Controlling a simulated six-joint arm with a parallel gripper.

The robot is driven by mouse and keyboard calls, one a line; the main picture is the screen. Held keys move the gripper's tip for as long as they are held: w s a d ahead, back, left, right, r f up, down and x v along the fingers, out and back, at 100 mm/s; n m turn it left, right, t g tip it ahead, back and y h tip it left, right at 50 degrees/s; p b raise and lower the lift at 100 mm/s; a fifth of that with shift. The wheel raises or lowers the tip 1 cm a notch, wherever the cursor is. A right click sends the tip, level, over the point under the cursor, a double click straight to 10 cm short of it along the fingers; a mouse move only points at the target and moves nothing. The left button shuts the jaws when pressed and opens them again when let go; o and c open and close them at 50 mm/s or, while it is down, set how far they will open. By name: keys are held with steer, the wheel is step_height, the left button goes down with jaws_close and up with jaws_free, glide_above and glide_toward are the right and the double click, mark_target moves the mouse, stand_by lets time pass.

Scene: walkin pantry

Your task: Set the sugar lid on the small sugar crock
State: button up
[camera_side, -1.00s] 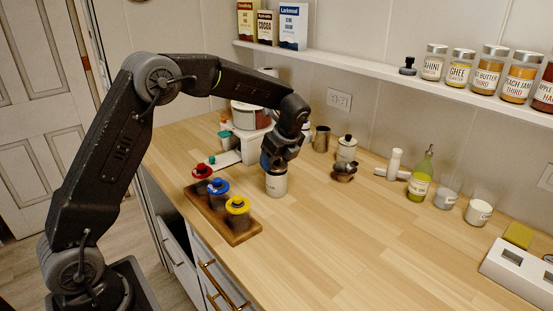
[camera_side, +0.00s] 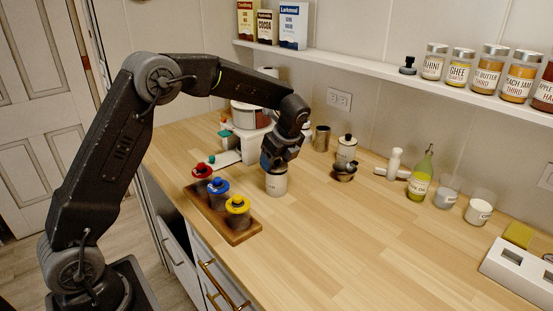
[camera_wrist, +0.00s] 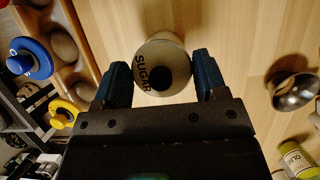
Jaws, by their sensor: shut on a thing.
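The small sugar crock (camera_side: 276,184) is a pale, round pot standing upright on the wooden counter, with dark lettering on its side. My gripper (camera_side: 275,162) points down right over its mouth. In the wrist view, the cream sugar lid (camera_wrist: 164,84), with SUGAR lettering and a dark round knob, lies between the two blue fingertips of my gripper (camera_wrist: 160,72). My gripper is shut on the lid. The side view hides the lid behind the fingers, so I cannot tell whether it touches the crock's rim.
A wooden tray (camera_side: 242,237) with red (camera_side: 202,171), blue (camera_side: 218,186) and yellow (camera_side: 238,204) lidded pots stands at left. A metal bowl (camera_side: 345,172) and a black-knobbed jar (camera_side: 347,148) stand to the right.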

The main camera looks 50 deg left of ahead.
steer(key=shift+f, duration=0.45)
stand_by(0.3)
steer(key=o, duration=1)
steer(key=shift+o, duration=0.4)
steer(key=shift+r, duration=0.15)
steer(key=shift+r, duration=3.4)
